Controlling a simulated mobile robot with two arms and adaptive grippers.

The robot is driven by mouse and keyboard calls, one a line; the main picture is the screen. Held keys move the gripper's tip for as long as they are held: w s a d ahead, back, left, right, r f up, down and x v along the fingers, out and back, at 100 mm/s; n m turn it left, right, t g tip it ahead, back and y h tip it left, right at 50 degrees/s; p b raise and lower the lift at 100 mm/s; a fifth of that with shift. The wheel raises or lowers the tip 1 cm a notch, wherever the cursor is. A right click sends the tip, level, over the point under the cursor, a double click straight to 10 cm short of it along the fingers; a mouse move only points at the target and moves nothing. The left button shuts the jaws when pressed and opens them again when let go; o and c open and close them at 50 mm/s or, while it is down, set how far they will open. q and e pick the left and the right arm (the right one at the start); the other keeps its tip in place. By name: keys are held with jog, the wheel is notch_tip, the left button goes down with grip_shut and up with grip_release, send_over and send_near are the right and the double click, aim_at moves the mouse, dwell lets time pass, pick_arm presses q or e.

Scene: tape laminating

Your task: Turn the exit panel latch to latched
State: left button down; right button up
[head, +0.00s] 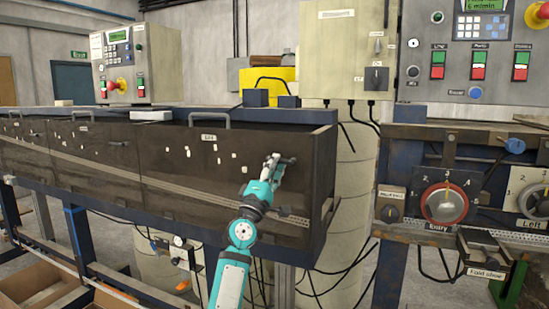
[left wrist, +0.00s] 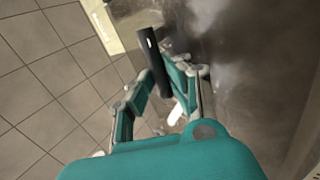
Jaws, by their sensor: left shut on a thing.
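The exit panel (head: 235,185) is the dark, see-through right-hand panel of the long enclosure, with an "Exit" label (head: 209,137) near its top. Its latch (head: 289,160) is a dark bar handle on the panel's right part and sticks out roughly level in the head view. My left gripper (head: 274,163) reaches up to it from below and is shut on it. In the left wrist view, the dark latch bar (left wrist: 152,62) shows between the fingers of my left gripper (left wrist: 160,85). The fingers hide part of the latch. My right gripper is not in view.
A grab handle (head: 209,118) sits on the panel's top edge. A neighbouring panel has a similar dark latch (head: 118,143). A machine with an "Entry" dial (head: 444,204) stands at the right. An open cardboard box (head: 40,283) is at the lower left.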

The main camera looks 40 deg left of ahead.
pick_arm(q)
jog(key=shift+f+n+y, duration=0.1)
jog(key=shift+n+y, duration=0.5)
jog(key=shift+n, duration=0.2)
jog(key=shift+f, duration=0.1)
jog(key=c, duration=1.3)
grip_release()
jog(key=v, duration=1.2)
jog(key=shift+s, duration=0.1)
jog(key=shift+d, duration=0.1)
